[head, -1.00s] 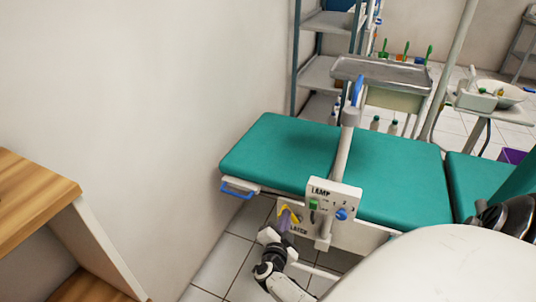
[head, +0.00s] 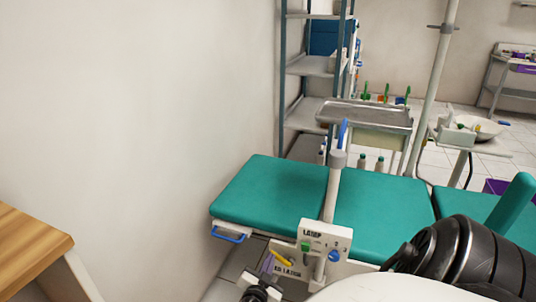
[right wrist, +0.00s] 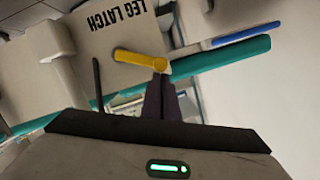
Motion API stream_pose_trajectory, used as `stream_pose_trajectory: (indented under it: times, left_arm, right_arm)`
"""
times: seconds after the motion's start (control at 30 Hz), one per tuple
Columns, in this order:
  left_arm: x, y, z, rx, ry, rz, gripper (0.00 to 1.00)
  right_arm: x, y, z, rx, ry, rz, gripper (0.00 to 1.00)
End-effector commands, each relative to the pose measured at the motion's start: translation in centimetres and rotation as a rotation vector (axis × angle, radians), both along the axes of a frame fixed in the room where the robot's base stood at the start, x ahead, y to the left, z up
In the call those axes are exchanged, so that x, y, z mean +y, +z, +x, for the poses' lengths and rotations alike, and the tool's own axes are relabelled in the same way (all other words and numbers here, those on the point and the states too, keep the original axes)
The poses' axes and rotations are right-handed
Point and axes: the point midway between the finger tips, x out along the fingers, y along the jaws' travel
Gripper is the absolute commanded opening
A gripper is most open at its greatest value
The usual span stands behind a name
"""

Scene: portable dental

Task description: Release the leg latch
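The yellow leg latch lever (head: 281,258) is on the pale panel at the bed's near side. Its tip points right and slightly down from its round pivot. In the right wrist view the lever (right wrist: 138,59) lies below the upside-down words LEG LATCH (right wrist: 117,17), its pivot close to the tip of the purple-dark finger. My right gripper (head: 265,267) is just left of and below the lever in the head view. Its two fingers stand apart (right wrist: 128,80), with nothing clearly held between them. Whether a finger touches the lever cannot be told. My left gripper is not in view.
The green padded bed (head: 275,187) spans the middle, with a blue handle (head: 229,236) at its left end. A LAMP control panel (head: 322,243) and post (head: 334,190) stand right of the latch. A metal tray (head: 365,114) is behind. A wooden-topped table (head: 30,245) is at left.

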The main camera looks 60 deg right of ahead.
Motion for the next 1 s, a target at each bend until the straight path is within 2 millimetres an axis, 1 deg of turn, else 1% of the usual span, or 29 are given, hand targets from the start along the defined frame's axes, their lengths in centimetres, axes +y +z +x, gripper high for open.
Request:
stream_pose_trajectory:
  times: [0.27,0.37,0.53,0.73,0.83,1.0]
  left_arm:
    - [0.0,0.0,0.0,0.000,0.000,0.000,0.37]
    - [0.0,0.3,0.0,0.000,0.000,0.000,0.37]
    - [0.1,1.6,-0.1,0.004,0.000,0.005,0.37]
    - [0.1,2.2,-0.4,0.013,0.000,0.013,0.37]
    - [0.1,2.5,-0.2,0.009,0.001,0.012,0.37]
    - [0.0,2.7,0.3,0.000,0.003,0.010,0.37]
  right_arm:
    - [0.2,-0.2,0.2,0.000,0.006,0.006,0.00]
    - [0.7,0.0,0.0,0.000,0.007,0.008,0.00]
    - [3.0,0.9,-0.8,0.002,0.006,0.009,0.00]
    - [5.8,1.5,-1.9,0.000,0.003,0.005,0.00]
    - [6.6,1.7,-2.2,-0.001,0.002,0.003,0.00]
    - [7.0,1.7,-2.4,-0.001,0.000,0.000,0.00]
